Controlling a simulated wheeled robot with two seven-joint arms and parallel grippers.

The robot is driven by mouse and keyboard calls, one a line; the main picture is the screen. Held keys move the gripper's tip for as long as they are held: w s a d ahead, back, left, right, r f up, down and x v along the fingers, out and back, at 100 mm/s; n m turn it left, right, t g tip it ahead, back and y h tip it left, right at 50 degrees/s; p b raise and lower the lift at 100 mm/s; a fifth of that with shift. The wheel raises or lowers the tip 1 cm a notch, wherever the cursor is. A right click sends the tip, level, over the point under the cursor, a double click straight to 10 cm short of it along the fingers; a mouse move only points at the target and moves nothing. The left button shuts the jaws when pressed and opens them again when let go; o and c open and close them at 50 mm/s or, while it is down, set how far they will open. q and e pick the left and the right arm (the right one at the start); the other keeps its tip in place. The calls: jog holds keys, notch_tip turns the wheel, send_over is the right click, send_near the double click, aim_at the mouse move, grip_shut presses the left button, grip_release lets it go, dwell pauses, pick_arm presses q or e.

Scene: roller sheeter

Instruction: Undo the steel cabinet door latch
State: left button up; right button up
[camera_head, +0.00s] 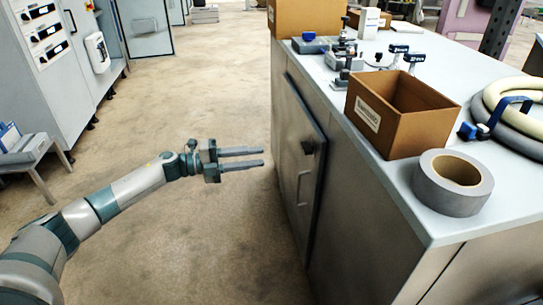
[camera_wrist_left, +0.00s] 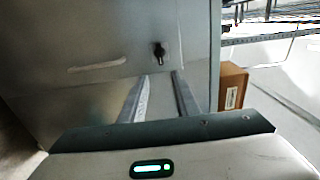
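The steel cabinet (camera_head: 345,210) stands at the right in the head view, with its door (camera_head: 299,165) on the left-facing side. A small dark latch knob (camera_head: 308,147) sits near the door's far-right upper part, with a bar handle (camera_head: 302,187) below it. In the left wrist view the latch (camera_wrist_left: 158,50) lies ahead of the fingers and the handle (camera_wrist_left: 97,63) is to its left. My left gripper (camera_head: 262,157) is open and empty, short of the door and apart from the latch. Its two fingers (camera_wrist_left: 162,85) show parted in the wrist view. My right gripper is not in view.
On the cabinet top are a brown box (camera_head: 388,118), a tape roll (camera_head: 452,182), coiled hoses (camera_head: 518,110) and several small tools (camera_head: 345,62). Grey cabinets (camera_head: 50,65) and a small stand (camera_head: 35,158) are at the left. The floor (camera_head: 190,110) between is clear.

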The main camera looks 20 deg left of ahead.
pick_arm(q)
jog(key=shift+v, duration=1.95)
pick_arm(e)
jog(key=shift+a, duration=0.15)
